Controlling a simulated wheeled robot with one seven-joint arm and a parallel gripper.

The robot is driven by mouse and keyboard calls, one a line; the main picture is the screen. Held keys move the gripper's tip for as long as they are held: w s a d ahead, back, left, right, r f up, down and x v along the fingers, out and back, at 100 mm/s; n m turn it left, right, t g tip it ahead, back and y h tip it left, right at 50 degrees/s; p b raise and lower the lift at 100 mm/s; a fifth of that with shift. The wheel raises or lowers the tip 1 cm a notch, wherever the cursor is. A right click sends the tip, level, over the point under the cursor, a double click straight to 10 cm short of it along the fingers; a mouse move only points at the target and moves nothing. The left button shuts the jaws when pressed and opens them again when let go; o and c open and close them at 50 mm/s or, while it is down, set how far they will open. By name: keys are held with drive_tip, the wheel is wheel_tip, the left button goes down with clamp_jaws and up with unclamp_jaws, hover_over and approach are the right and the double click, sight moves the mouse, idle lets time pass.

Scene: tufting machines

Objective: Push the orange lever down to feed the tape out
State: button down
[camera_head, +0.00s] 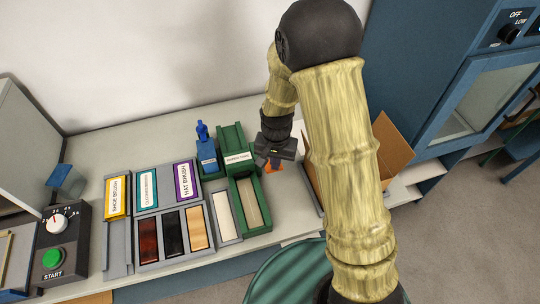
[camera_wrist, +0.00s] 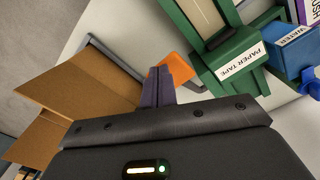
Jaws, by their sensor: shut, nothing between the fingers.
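The green paper tape dispenser (camera_head: 231,136) stands on the bench near the middle of the head view, and in the wrist view its green body (camera_wrist: 232,62) is at the upper right. Its orange lever (camera_head: 268,167) sticks out to the right of it, partly covered by my gripper. In the wrist view the orange lever (camera_wrist: 178,66) shows just behind the fingertips. My gripper (camera_head: 276,160) is shut and empty, right at the lever. Its dark purple fingers (camera_wrist: 157,80) overlap the lever in the wrist view. I cannot tell whether they touch it.
An open cardboard box (camera_head: 391,148) stands to the right, partly behind my arm. A blue water bottle unit (camera_head: 206,152) is left of the dispenser. Labelled brush trays (camera_head: 171,262) and a control box with a green start button (camera_head: 53,258) lie farther left.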

drive_tip(key=shift+r+p, duration=1)
drive_tip(key=shift+r, duration=0.55)
drive_tip(key=s+d+r+n+t+b, duration=0.1)
drive_tip(key=s+d+r+b, duration=0.1)
drive_tip(key=s+d+r, duration=0.2)
drive_tip(key=s+d+r+n+t+b, duration=0.1)
drive_tip(key=s+d+r, duration=0.3)
drive_tip(key=d, duration=0.5)
drive_tip(key=shift+s+n+t+b, duration=0.3)
drive_tip(key=shift+s+n+b, duration=0.1)
drive_tip(key=shift+s+b, duration=0.6)
drive_tip(key=shift+s, duration=0.1)
